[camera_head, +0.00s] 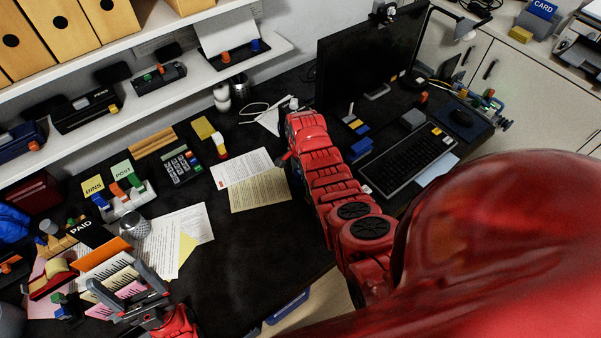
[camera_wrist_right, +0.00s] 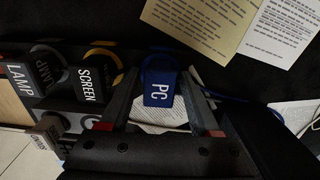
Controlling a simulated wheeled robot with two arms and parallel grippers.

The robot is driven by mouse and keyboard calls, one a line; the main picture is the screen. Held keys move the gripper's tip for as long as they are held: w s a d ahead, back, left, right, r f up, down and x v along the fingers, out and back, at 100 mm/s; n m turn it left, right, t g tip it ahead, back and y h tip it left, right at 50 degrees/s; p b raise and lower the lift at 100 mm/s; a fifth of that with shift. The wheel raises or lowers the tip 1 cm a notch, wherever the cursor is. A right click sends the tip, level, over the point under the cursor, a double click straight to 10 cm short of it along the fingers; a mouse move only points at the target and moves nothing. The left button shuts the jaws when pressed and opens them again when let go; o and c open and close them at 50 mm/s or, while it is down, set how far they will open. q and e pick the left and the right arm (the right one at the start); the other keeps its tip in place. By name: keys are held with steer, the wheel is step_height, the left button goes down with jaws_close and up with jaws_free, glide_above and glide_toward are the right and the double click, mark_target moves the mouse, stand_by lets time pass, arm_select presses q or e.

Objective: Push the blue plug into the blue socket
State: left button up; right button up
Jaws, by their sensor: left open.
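The blue plug (camera_wrist_right: 159,92), marked PC, has a blue loop on top and lies between the two fingers of my right gripper (camera_wrist_right: 163,72) in the right wrist view. Narrow gaps seem to show beside the plug body; whether the fingers touch its loop is unclear. Paper shows behind the plug. No blue socket can be made out. In the head view my right arm (camera_head: 330,180) hides the plug and the right gripper. My left gripper (camera_head: 128,292) is open at the lower left, above cards and papers on the desk.
Black plugs marked SCREEN (camera_wrist_right: 88,82) and LAMP (camera_wrist_right: 22,78) stand left of the blue plug, with a pale plug (camera_wrist_right: 48,130) below. A blue cable (camera_wrist_right: 238,98) runs right. The keyboard (camera_head: 405,158) and monitor (camera_head: 365,60) are right of my right arm.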

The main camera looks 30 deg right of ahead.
mark_target(300, 171)
steer(key=shift+o, duration=0.7)
steer(key=shift+r, duration=0.1)
step_height(300, 171, up, 8)
steer(key=b, duration=0.2)
steer(key=shift+w+f+b, duration=0.1)
steer(key=shift+f+b, duration=0.1)
steer(key=shift+b, duration=0.15)
step_height(300, 171, up, 10)
steer(key=p, duration=0.8)
steer(key=shift+f, duration=0.15)
